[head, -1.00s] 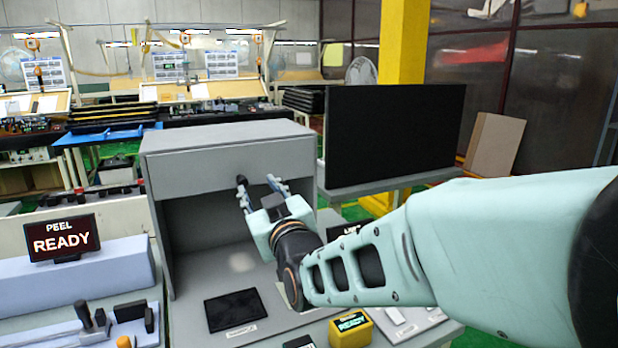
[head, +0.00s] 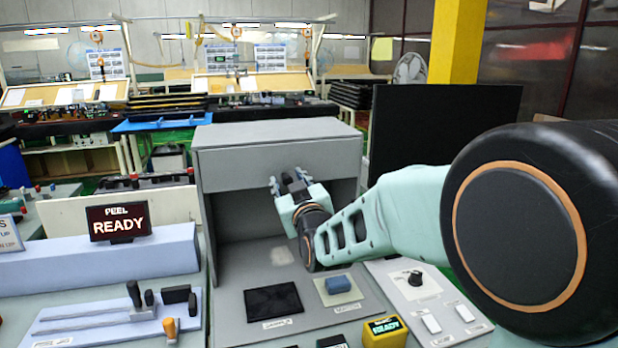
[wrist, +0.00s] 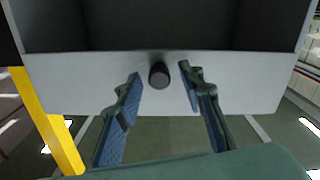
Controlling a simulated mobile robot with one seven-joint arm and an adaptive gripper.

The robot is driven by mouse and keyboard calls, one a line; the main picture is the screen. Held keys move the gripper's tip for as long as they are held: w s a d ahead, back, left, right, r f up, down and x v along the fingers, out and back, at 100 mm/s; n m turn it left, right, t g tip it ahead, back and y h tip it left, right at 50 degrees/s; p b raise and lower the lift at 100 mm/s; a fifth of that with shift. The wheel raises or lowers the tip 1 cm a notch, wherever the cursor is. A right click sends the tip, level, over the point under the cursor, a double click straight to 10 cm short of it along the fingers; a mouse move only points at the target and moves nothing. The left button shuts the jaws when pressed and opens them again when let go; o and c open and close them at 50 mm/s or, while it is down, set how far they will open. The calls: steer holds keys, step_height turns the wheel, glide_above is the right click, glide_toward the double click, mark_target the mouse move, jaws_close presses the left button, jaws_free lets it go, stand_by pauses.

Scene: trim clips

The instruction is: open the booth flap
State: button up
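The grey booth (head: 212,235) stands in the middle of the head view. Its flap (head: 235,172) hangs as an upright panel across the top of the front, and the space below it is open. In the wrist view the flap (wrist: 80,85) is a pale band with a round dark knob (wrist: 158,74). My gripper (head: 288,180) is at the flap's front. In the wrist view its blue-padded fingers (wrist: 160,74) are apart, one on each side of the knob, with gaps visible. In the head view my gripper hides the knob.
In and before the booth are a black pad (head: 273,300) and a blue block (head: 338,284). A yellow READY box (head: 384,331) and a switch panel (head: 425,295) are at the front right. A black screen (head: 440,125) stands right of the booth, a PEEL READY sign (head: 118,222) left.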

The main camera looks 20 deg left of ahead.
steer(key=shift+w+a, duration=0.25)
steer(key=shift+w, duration=0.1)
jaws_close()
